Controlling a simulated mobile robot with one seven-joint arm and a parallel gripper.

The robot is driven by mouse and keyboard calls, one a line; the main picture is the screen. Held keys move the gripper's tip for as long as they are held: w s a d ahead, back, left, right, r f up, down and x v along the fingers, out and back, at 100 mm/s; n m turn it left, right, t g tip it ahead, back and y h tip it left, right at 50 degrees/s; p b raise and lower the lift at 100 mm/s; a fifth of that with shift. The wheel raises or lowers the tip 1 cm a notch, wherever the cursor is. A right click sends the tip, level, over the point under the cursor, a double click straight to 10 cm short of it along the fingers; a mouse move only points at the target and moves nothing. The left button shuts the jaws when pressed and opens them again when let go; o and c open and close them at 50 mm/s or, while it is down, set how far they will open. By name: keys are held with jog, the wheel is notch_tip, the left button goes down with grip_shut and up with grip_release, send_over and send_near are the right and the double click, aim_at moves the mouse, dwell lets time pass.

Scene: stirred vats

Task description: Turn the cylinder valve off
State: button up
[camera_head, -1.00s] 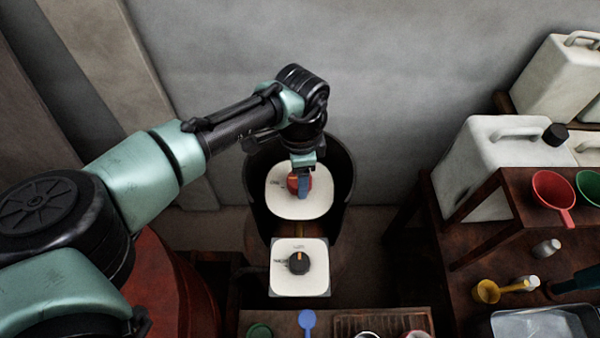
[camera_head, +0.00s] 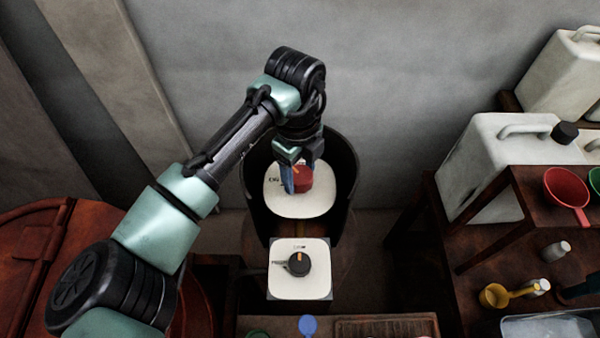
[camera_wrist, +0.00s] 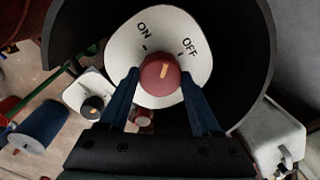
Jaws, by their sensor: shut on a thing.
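The cylinder valve is a round red knob (camera_head: 303,180) with an orange pointer line, on a white plate (camera_head: 300,208) inside a dark curved guard. In the wrist view, the knob (camera_wrist: 160,76) sits between my two blue fingers, and the plate (camera_wrist: 203,66) reads ON at upper left and OFF at upper right. The pointer stands between the two marks, aimed up and slightly right. My gripper (camera_wrist: 160,80) is shut on the knob, one finger on each side. In the head view, my gripper (camera_head: 292,176) partly covers the knob and the lettering.
The dark guard (camera_head: 346,170) curves closely around the plate. A second white plate (camera_head: 314,284) with a black knob (camera_head: 299,263) stands just in front. A table with white jugs (camera_head: 490,165) and coloured scoops (camera_head: 566,190) is at right. A rusty red drum (camera_head: 30,235) is at left.

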aim_at(297, 175)
jog(key=m+b, duration=0.2)
jog(key=m, duration=0.2)
jog(key=shift+m+b, duration=0.85)
jog(key=shift+m, duration=0.95)
jog(key=shift+r, duration=0.1)
jog(key=o, duration=1.4)
jog(key=shift+a+r+b, duration=0.15)
jog(key=shift+r+b, duration=0.4)
jog(key=shift+r, duration=2.7)
jog(key=shift+a+r+b, duration=0.15)
jog(key=shift+r+b, duration=0.35)
jog(key=shift+r, duration=2.7)
